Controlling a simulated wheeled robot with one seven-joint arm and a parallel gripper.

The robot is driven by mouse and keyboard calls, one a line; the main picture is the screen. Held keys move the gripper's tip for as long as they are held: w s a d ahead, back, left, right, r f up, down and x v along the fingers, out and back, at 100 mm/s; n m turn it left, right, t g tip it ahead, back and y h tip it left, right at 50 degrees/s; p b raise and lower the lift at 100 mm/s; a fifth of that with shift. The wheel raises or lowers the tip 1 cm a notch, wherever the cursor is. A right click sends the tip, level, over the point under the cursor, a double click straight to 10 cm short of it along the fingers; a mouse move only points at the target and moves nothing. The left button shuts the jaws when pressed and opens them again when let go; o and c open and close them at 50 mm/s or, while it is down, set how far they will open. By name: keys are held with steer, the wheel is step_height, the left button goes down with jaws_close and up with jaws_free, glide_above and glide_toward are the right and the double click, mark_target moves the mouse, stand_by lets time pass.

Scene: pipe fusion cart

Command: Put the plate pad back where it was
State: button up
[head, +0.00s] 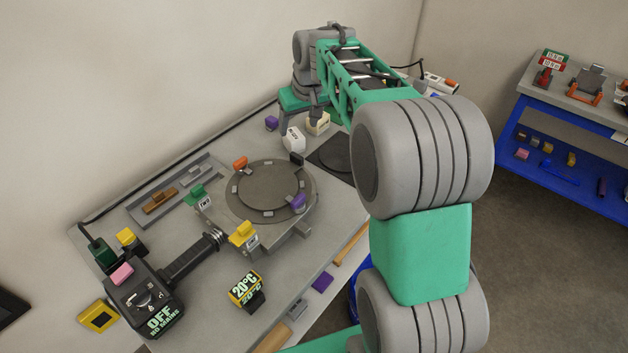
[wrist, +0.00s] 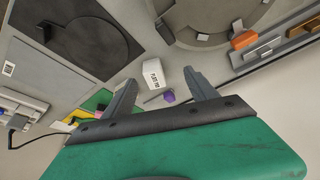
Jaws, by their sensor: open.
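The plate pad, a small white block with dark lettering (head: 293,140), stands on the cart top at the back, beside the round plate. In the wrist view the block (wrist: 157,78) sits just beyond my gripper (wrist: 163,82), roughly between the two fingers and apart from both. My gripper (head: 301,115) is open and empty, just above and behind the block in the head view. A small purple block (wrist: 169,97) lies near the fingers. The round grey plate (head: 268,185) carries several small coloured blocks around its rim.
A dark square mat with a black disc (head: 336,151) lies right of the plate. A cream block (head: 318,122) stands close to my gripper. A black OFF box (head: 143,297) and a 20°C block (head: 246,290) stand in front. A blue shelf cart (head: 565,165) is at right.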

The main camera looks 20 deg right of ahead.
steer(key=s+a+f, duration=0.1)
steer(key=s+f, duration=0.1)
steer(key=s, duration=1.2)
steer(key=s+a+f+m, duration=0.1)
steer(key=s+a+f, duration=0.1)
steer(key=s, duration=1.2)
steer(key=shift+s+f+m+g+h, duration=0.25)
steer(key=shift+f+m+g+h, duration=0.05)
steer(key=shift+f+h, duration=0.1)
steer(key=shift+a, duration=0.1)
